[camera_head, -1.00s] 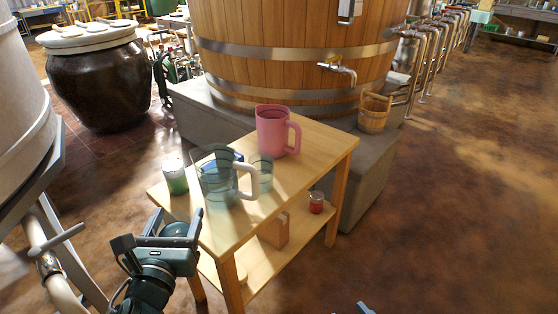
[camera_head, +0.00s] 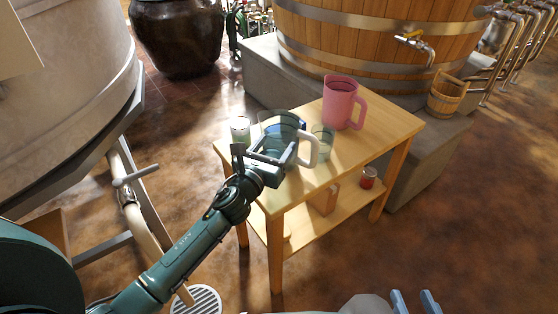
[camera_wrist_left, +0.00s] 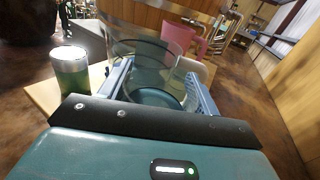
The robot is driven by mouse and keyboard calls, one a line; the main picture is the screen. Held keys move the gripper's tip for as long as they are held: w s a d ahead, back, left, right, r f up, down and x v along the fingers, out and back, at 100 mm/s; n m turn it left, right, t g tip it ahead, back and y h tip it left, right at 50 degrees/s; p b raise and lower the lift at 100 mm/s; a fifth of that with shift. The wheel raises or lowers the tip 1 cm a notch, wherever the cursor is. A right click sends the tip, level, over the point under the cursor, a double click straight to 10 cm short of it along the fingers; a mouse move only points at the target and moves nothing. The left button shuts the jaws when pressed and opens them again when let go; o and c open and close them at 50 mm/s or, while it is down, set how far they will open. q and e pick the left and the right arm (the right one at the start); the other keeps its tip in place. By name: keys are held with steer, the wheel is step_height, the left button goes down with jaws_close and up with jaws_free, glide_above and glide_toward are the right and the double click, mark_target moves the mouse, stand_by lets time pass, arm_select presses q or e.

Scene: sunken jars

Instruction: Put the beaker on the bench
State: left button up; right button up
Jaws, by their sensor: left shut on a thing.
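The clear, see-through beaker with a white handle (camera_head: 311,150) stands upright at the near left of the wooden table. My left gripper (camera_head: 272,160) reaches it from the near side and is shut on its body. In the left wrist view, the fingers (camera_wrist_left: 160,82) lie on either side of the clear wall of the beaker (camera_wrist_left: 150,52). I cannot tell whether its base is clear of the tabletop. My right gripper (camera_head: 414,302) shows only as two light-blue fingertips at the bottom edge, apart and with nothing seen between them.
The wooden table (camera_head: 385,135) also bears a pink mug (camera_head: 340,103), a small clear glass (camera_head: 323,140) and a green-filled jar (camera_head: 240,130). A red jar (camera_head: 368,177) is on its lower shelf. A grey stone ledge (camera_head: 425,165) stands behind. Open floor lies right.

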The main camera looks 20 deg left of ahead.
mark_target(276, 154)
arm_select(q)
step_height(276, 154, down, 3)
steer(key=shift+f+b, duration=0.2)
steer(key=shift+b, duration=0.65)
steer(key=shift+f, duration=0.35)
arm_select(e)
steer(key=shift+w+a+f+n, duration=0.15)
steer(key=shift+f+n, duration=0.05)
steer(key=shift+f, duration=0.3)
steer(key=shift+w+a+f+n, duration=0.1)
steer(key=shift+a+f+n, duration=0.1)
steer(key=shift+f, duration=0.25)
arm_select(q)
steer(key=shift+f+b, duration=0.2)
steer(key=shift+b, duration=0.1)
arm_select(e)
steer(key=shift+f, duration=0.2)
arm_select(q)
steer(key=o, duration=1.1)
arm_select(e)
steer(key=shift+r, duration=0.1)
